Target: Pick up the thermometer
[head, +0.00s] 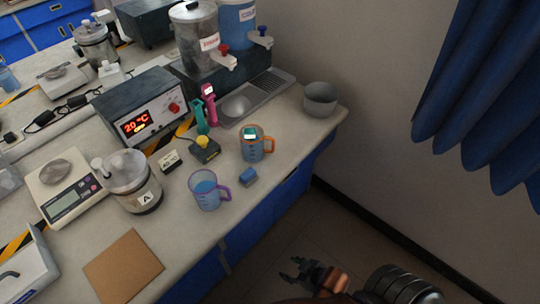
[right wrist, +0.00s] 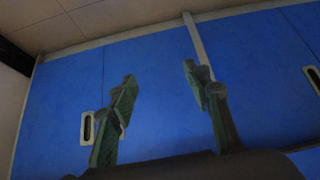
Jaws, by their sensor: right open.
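Two handheld devices stand near the dispensers in the head view, one teal (head: 200,117) and one pink (head: 209,104). They look like thermometers, but I cannot tell for certain which one the task means. My right gripper (head: 290,268) is open and empty, low over the floor beyond the bench's front edge, well apart from both devices. In the right wrist view its two fingers (right wrist: 159,82) are spread before blue cabinet doors, with nothing between them. My left gripper is not in view.
The cabinet front (right wrist: 150,75) lies before the right gripper.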

